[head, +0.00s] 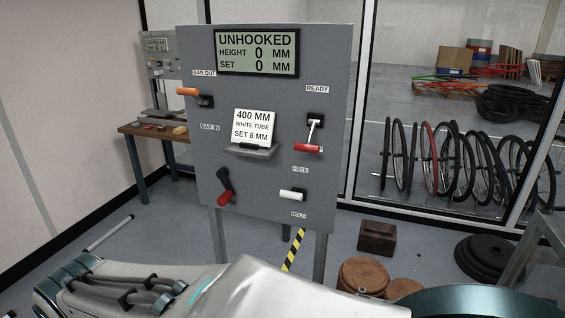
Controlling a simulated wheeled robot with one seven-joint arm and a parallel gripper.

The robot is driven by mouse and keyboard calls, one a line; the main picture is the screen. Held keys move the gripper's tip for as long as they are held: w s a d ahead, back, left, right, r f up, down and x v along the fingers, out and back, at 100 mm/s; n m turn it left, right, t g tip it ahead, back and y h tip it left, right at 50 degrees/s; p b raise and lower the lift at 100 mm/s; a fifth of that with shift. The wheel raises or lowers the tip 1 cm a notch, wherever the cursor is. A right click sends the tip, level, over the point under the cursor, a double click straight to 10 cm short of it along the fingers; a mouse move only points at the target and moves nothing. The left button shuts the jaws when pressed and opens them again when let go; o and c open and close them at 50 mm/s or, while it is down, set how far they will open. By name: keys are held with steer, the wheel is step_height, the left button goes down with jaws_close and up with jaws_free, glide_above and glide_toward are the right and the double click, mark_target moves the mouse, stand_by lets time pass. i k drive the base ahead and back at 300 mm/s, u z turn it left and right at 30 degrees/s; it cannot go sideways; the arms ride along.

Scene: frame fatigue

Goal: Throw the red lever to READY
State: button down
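A grey panel (210,130) on legs stands in front of me. A lever with a red grip (308,148) is on its right side; the grip is at the lower end, below its pale shaft. The READY label (317,89) is above this lever, and the FREE label (300,169) is below its grip. A second lever with a red grip (227,197) and a black shaft sits at lower left. The display (257,52) reads UNHOOKED, HEIGHT 0 MM, SET 0 MM. My gripper is not in view; my arm crosses the bottom of the picture.
An orange-gripped lever (188,92) is at the panel's upper left and a white-gripped lever (293,194) at lower right, above HOLD. A small shelf holds a card (254,127) reading 400 MM, WHITE TUBE, SET 8 MM. A wooden bench (155,131) stands behind left.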

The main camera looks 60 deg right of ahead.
mark_target(307, 147)
steer(key=k, duration=0.95)
steer(key=z, duration=0.3)
